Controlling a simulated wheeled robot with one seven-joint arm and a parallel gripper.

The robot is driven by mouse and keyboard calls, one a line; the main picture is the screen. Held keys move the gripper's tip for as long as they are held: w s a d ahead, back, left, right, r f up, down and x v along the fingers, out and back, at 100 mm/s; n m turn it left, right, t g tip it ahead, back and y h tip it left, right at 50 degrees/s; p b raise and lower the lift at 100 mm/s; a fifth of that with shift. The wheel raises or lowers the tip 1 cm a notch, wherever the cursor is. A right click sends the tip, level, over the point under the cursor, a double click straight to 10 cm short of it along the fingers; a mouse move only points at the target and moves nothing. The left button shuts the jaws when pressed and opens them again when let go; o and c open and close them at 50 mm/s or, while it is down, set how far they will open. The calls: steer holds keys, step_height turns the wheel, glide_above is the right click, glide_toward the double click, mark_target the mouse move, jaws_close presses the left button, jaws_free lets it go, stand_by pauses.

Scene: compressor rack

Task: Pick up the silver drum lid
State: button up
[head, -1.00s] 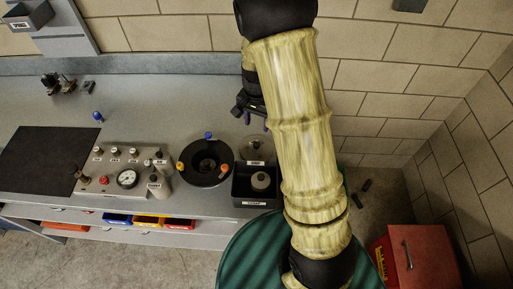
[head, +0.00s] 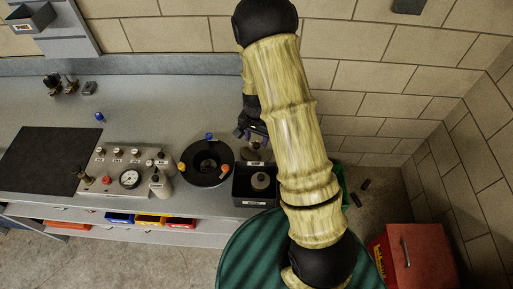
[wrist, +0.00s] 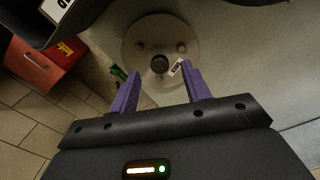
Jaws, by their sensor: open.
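The silver drum lid (wrist: 160,48) is a round, pale metal disc with a dark centre knob and small studs, seen from above in the wrist view. A small label (wrist: 176,68) shows at its near right edge. In the head view the lid (head: 254,153) lies at the bench's right end, partly hidden by my gripper (head: 253,134). In the wrist view my gripper (wrist: 160,90) has its purple fingers apart, with nothing between them. The lid appears just beyond the fingertips, its near edge close to them.
A black bin (head: 254,198) with a round grey item stands just in front of the lid. A black round drum (head: 196,176) with coloured knobs is to the left. A gauge panel (head: 112,182) is farther left. A red cabinet (head: 424,256) stands on the floor at right.

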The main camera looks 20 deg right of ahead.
mark_target(257, 148)
steer(key=shift+f, duration=1.3)
jaws_close()
